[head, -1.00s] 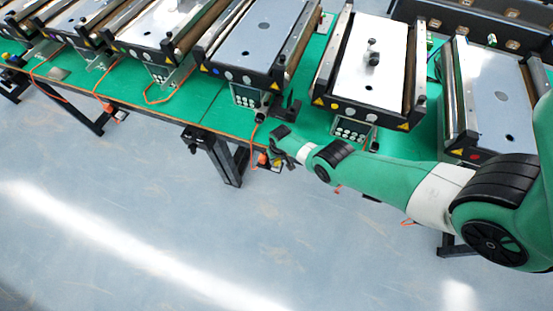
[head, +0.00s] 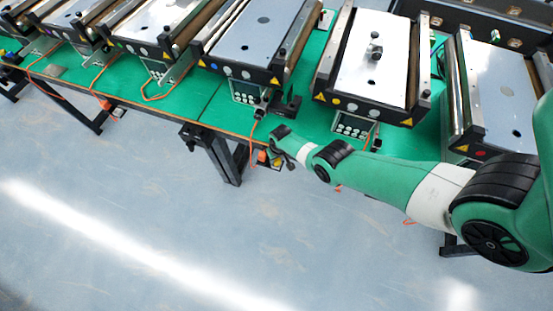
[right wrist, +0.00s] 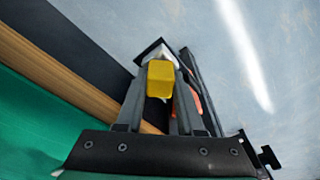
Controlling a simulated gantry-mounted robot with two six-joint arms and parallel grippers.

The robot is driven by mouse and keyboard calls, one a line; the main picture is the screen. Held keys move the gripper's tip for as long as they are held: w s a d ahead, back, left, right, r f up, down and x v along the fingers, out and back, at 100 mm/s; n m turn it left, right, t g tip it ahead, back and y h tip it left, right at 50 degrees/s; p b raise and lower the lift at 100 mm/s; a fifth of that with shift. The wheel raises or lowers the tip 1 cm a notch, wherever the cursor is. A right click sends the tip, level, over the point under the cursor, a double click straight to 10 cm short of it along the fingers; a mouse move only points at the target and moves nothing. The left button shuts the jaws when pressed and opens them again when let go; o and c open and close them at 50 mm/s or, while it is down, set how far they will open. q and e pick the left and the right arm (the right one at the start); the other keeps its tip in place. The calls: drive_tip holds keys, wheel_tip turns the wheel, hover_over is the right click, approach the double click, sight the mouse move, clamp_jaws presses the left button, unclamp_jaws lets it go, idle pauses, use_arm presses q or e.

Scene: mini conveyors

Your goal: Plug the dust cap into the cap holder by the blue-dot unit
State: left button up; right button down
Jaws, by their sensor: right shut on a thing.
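My right gripper (head: 277,162) is low in front of the table's front edge, with floor beyond it. In the right wrist view its two fingers (right wrist: 158,105) are shut on a small yellow block-like piece (right wrist: 160,80), which I take to be the dust cap. I cannot clearly make out the cap holder. My left gripper is not in view.
Several other conveyor units stand along the green table (head: 205,100). A black bracket (head: 288,106) sits on the table between two units. Orange cables hang over the wooden front edge. A table leg (head: 220,160) stands left of the gripper. The floor in front is clear.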

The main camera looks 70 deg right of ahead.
drive_tip(key=shift+f, duration=0.3)
drive_tip(key=c, duration=0.6)
unclamp_jaws()
drive_tip(key=shift+r, duration=0.1)
drive_tip(key=shift+o, duration=0.8)
drive_tip(key=shift+a, duration=0.1)
wheel_tip(320, 180, up, 11)
drive_tip(key=s+a+p, duration=0.1)
drive_tip(key=p, duration=1.1)
drive_tip(key=shift+r+p, duration=0.2)
drive_tip(key=shift+p, duration=0.15)
drive_tip(key=shift+a, duration=0.2)
